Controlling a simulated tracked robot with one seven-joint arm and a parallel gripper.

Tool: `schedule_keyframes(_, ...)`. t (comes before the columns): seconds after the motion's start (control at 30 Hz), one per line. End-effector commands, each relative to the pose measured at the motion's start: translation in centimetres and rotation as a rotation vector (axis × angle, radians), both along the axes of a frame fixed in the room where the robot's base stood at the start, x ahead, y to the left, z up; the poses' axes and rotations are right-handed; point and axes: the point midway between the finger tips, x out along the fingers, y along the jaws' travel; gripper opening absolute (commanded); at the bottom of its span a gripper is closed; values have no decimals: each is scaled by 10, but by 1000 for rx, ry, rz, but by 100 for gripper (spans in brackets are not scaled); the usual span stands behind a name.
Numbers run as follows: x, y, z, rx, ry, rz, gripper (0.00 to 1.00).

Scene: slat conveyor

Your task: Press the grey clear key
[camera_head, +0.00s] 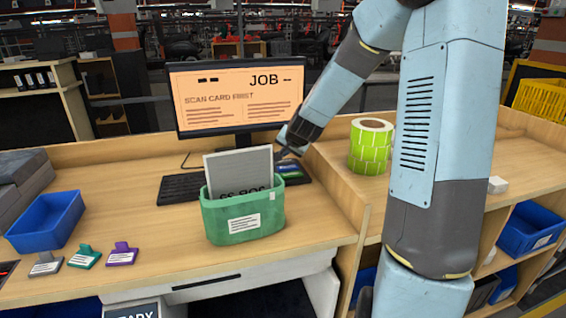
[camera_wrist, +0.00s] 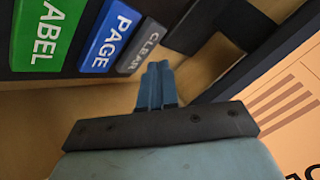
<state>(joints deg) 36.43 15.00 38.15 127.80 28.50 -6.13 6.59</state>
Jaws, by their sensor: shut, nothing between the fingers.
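The grey clear key (camera_wrist: 142,47) shows in the wrist view at the end of a row, beside the blue PAGE key (camera_wrist: 110,38) and the green LABEL key (camera_wrist: 48,32). My gripper (camera_wrist: 158,68) is shut and empty. Its fingertips appear close to the clear key's lower right edge; I cannot tell whether they touch it or the surface beside it. In the head view my gripper (camera_head: 281,155) is low over the desk, near the key panel (camera_head: 290,170). The panel is partly hidden there and the clear key cannot be made out.
A green bin (camera_head: 243,222) holding cards stands in front of the panel. A black keyboard (camera_head: 181,188) lies to its left. The monitor (camera_head: 238,95) stands behind, reading "SCAN CARD FIRST". A green label roll (camera_head: 371,146) stands to the right. A blue tray (camera_head: 46,222) is at the left.

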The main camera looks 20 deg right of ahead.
Motion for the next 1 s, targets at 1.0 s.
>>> schedule_keyframes(1.0,0,0,50,0,0,0,0)
